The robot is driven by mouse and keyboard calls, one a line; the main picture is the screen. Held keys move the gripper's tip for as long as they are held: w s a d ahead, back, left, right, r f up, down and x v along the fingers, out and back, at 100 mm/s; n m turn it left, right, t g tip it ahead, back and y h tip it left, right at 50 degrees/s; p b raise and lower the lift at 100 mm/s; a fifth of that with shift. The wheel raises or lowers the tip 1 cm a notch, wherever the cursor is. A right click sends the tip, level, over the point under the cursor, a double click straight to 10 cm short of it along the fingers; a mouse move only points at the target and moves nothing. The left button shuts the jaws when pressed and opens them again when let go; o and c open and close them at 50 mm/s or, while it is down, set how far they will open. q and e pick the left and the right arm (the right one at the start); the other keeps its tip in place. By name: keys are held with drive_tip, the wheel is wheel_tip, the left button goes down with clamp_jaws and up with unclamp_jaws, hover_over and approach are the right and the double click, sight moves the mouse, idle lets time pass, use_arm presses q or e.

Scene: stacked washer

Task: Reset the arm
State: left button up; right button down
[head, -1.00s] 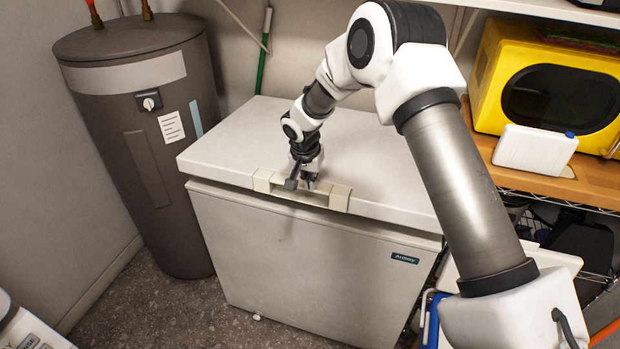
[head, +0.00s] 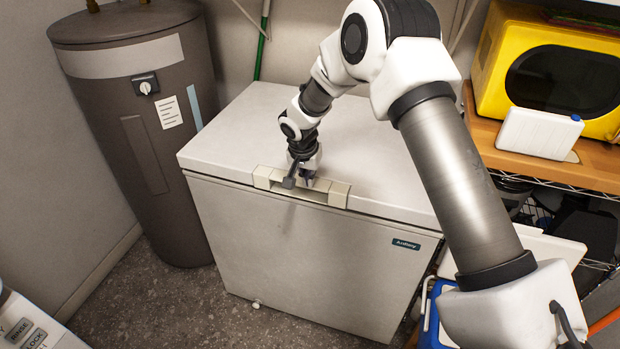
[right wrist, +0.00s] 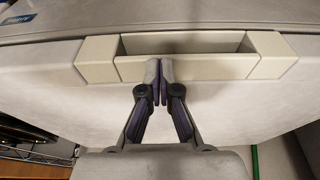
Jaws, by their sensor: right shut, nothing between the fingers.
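My right arm reaches in from the right in the head view, over a white chest freezer (head: 310,255). My right gripper (head: 300,180) is at the freezer's front edge, by the beige handle (head: 338,193) on its closed lid (head: 240,125). In the right wrist view the gripper (right wrist: 159,75) has its fingertips together with nothing between them. The tips overlap the handle's bar (right wrist: 215,67) in that picture; I cannot tell whether they touch it. My left gripper is not in view.
A dark grey water heater (head: 140,130) stands left of the freezer. A yellow microwave (head: 550,75) and a white container (head: 540,133) sit on a wooden shelf (head: 600,165) at the right. A panel with buttons (head: 30,330) shows at the lower left. Floor is clear between heater and panel.

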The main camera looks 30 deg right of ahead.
drive_tip(key=b+v, duration=0.2)
drive_tip(key=v, duration=1)
drive_tip(key=s+a+f+n+g, duration=0.1)
drive_tip(key=s+a+f+g, duration=0.15)
drive_tip(key=s+f, duration=0.8)
drive_tip(key=s+a+f+g, duration=0.25)
drive_tip(key=s+f, duration=0.45)
drive_tip(key=f, duration=0.6)
drive_tip(key=s+a+f+n+y, duration=0.1)
drive_tip(key=s+a+f+n, duration=0.15)
drive_tip(key=s, duration=0.55)
drive_tip(key=s+a+f+n+y, duration=0.1)
drive_tip(key=s+f, duration=0.2)
drive_tip(key=s, duration=0.4)
drive_tip(key=s+a+f+n+y, duration=0.1)
drive_tip(key=s+a+f+n, duration=0.15)
drive_tip(key=s, duration=0.55)
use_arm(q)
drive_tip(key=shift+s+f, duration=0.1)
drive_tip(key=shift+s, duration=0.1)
use_arm(e)
drive_tip(key=w+n+t, duration=0.1)
drive_tip(key=w, duration=0.1)
drive_tip(key=w+d+n+t, duration=0.1)
drive_tip(key=w+n+t, duration=0.1)
drive_tip(key=shift+w+d+h, duration=0.1)
drive_tip(key=shift+w+h, duration=0.3)
